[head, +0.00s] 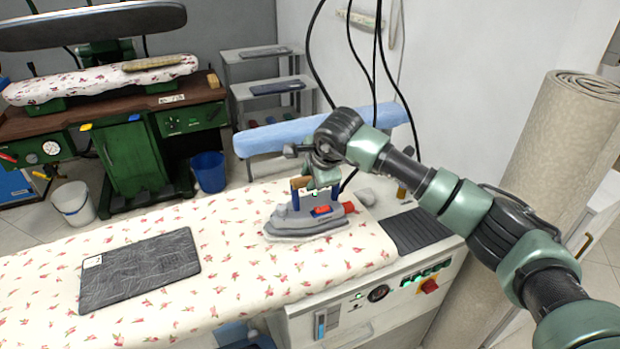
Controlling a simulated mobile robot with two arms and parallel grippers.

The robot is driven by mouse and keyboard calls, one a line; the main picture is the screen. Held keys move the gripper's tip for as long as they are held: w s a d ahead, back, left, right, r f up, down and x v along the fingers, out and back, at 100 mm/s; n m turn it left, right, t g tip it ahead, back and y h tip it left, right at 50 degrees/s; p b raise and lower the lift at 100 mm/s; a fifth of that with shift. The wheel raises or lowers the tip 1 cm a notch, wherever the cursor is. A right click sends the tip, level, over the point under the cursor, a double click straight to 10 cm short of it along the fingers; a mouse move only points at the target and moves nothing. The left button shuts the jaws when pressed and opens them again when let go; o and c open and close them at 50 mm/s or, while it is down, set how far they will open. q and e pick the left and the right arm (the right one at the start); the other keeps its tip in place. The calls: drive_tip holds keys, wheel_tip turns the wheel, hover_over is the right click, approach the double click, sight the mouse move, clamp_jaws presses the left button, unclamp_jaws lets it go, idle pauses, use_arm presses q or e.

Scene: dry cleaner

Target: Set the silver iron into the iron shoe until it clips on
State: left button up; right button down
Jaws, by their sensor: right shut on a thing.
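The silver iron (297,223) is upright at the right part of the flowered ironing board, with a brown handle and a red and blue part on its body. My right gripper (318,186) comes down from above and is shut on the iron's handle, partly hiding it. A paler grey edge runs around the iron's base. I cannot tell if this is the iron shoe or the iron's own sole, nor whether the base touches what is under it. No separate iron shoe shows clearly. My left gripper is not in view.
A dark folded cloth (140,270) with a white tag lies on the flowered board (235,235). A black ribbed pad (424,232) is right of the iron. Dark cables hang behind my right arm. A blue padded board (270,138) stands behind. The board's middle is clear.

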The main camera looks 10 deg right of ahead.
drive_tip(key=shift+w+f+b, duration=0.15)
drive_tip(key=shift+f+b, duration=0.1)
drive_tip(key=shift+b, duration=0.55)
idle(1.3)
drive_tip(key=shift+s+a+f, duration=0.1)
drive_tip(key=shift+s+f, duration=0.15)
drive_tip(key=shift+f, duration=0.2)
idle(0.6)
drive_tip(key=shift+r, duration=0.15)
